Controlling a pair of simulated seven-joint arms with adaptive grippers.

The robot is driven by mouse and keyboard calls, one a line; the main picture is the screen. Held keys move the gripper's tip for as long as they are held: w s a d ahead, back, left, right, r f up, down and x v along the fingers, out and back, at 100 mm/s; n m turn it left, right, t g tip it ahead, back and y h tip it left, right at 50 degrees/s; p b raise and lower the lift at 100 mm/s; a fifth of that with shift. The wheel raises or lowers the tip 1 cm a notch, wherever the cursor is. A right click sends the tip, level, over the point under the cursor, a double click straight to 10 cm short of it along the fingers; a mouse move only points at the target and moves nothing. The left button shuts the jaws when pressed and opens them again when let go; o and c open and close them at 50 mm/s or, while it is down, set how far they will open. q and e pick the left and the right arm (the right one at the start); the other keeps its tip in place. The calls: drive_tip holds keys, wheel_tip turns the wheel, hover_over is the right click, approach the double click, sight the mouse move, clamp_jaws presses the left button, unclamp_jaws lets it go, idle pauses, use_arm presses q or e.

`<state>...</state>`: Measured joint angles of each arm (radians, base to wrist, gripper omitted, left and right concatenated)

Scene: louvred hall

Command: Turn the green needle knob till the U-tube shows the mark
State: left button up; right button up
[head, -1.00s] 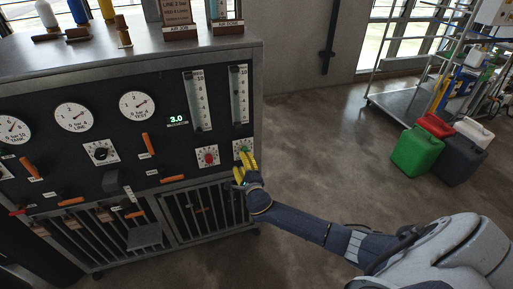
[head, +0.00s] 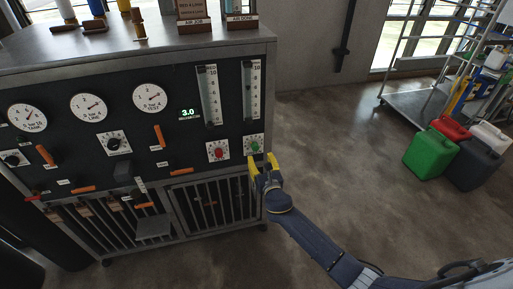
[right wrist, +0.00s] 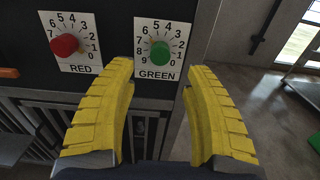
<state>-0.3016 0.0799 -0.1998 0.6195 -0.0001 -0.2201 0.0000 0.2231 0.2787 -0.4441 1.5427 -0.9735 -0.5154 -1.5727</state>
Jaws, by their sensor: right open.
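The green needle knob (head: 254,147) sits on a white numbered dial plate at the lower right of the black panel. In the right wrist view the green knob (right wrist: 159,53) shows above the label GREEN. My right gripper (head: 263,160) is just below and in front of it, with its yellow fingers apart. In the right wrist view my right gripper (right wrist: 160,68) is open and empty, with the knob beyond and between its fingertips. Two U-tube gauges (head: 209,96) (head: 252,90) stand above the knobs; their levels are too small to read. My left gripper is not in view.
The red knob (head: 218,150) is just left of the green one. Round dials, orange levers and a 3.0 display (head: 188,113) fill the panel. Green (head: 428,154), red and grey canisters stand on the floor at right, by a metal trolley. The floor between is clear.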

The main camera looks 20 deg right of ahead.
sight(256, 148)
drive_tip(key=shift+w+d, duration=0.1)
drive_tip(key=shift+w, duration=2.95)
drive_tip(key=shift+w, duration=0.1)
drive_tip(key=shift+w, duration=0.8)
clamp_jaws()
